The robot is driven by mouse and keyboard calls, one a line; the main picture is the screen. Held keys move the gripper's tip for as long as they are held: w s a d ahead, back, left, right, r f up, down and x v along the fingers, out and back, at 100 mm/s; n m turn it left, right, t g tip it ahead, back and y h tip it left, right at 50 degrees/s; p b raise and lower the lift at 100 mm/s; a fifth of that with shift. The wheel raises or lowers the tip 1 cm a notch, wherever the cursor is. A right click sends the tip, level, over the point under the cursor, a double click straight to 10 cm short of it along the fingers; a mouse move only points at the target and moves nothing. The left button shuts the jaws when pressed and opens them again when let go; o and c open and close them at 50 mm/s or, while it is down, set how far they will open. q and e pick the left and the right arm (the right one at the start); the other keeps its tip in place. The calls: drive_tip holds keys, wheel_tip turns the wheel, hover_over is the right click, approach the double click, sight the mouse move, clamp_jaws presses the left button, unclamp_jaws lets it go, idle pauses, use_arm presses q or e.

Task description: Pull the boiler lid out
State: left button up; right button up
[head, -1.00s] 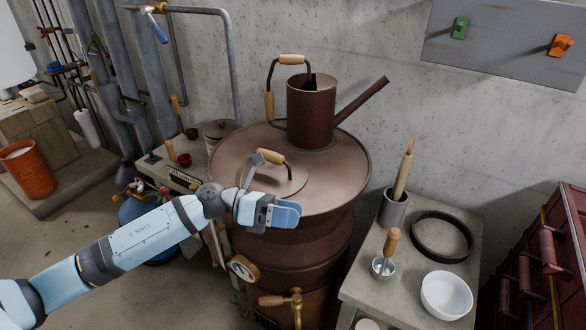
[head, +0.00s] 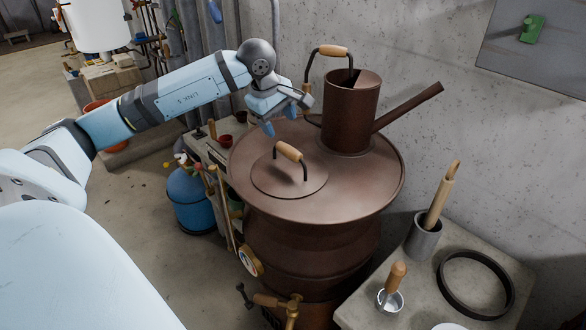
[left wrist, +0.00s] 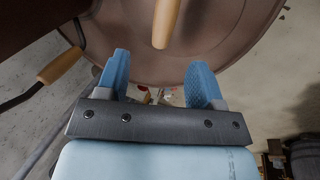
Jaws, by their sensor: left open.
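The boiler lid (head: 268,183) is a small round brown disc lying flat on top of the copper boiler (head: 370,196). Its arched handle has a wooden grip (head: 289,151). My left gripper (head: 279,119) is open and empty above the boiler's far left rim, beyond the lid handle and apart from it. In the left wrist view, the blue fingers of my left gripper (left wrist: 161,62) are spread, with a wooden grip (left wrist: 166,22), apparently the lid's, ahead of the gap between them. My right gripper is not in view.
A brown can (head: 350,115) with a wood-gripped handle (head: 333,51) and long spout stands on the boiler, close right of my left gripper. A stone side table (head: 440,294) holds a black ring and a grey pot. Red cups stand on a ledge behind the boiler's left.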

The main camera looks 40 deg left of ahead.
sight(287, 147)
use_arm(q)
drive_tip(key=x, duration=0.5)
drive_tip(key=shift+w+d+f+p, duration=0.1)
drive_tip(key=shift+f+p, duration=0.05)
drive_tip(key=shift+p, duration=0.15)
drive_tip(key=x, duration=0.1)
drive_tip(key=p+x, duration=0.1)
drive_tip(key=x, duration=0.3)
drive_tip(key=shift+s+d+p, duration=0.15)
drive_tip(key=shift+s+p, duration=0.2)
drive_tip(key=shift+w+f, duration=0.1)
drive_tip(key=shift+f, duration=0.25)
drive_tip(key=shift+c, duration=0.4)
clamp_jaws()
